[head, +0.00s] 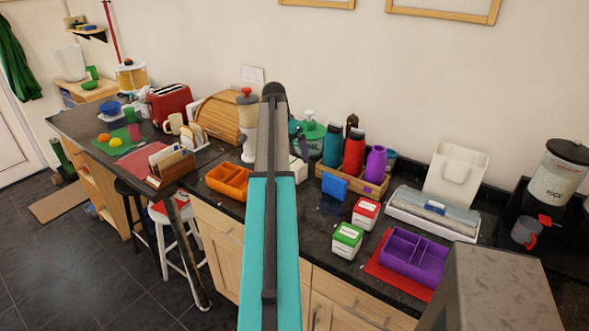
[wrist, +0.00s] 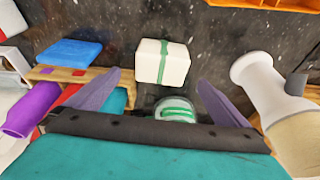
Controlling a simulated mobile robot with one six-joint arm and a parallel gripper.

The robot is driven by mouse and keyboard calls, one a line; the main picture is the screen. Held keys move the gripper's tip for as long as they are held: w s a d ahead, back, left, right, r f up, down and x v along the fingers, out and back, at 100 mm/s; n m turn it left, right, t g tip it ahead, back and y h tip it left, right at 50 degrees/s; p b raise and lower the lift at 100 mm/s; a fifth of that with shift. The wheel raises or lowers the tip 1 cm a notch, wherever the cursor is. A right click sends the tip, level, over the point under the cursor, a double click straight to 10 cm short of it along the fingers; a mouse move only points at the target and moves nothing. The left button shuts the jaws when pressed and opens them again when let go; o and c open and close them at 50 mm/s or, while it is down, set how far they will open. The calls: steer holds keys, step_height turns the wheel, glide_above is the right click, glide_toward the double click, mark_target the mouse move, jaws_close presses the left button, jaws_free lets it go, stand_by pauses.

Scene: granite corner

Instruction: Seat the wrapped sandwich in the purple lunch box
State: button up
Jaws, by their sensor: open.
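The purple lunch box (head: 447,262) sits on a red mat at the front right of the counter in the head view, open, with dividers and no contents that I can see. In the wrist view a white block with a green band (wrist: 150,62), which looks like the wrapped sandwich, lies on the dark counter. In the head view only part of it (head: 301,172) shows beside my arm. My gripper (wrist: 158,80) is open, with its two fingers apart to either side of the block's near end and nothing held. In the head view my arm hides most of the gripper.
An orange tray (head: 229,180) is left. A green pump bottle (head: 311,133) stands behind the block.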

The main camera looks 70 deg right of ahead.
mark_target(294, 162)
steer(key=shift+f, duration=0.1)
steer(key=shift+p+x, duration=0.9)
steer(key=shift+x, duration=0.25)
steer(key=shift+p+x, duration=0.35)
steer(key=shift+x, duration=1)
steer(key=shift+c, duration=0.3)
steer(key=c, duration=1.5)
steer(key=shift+d, duration=0.1)
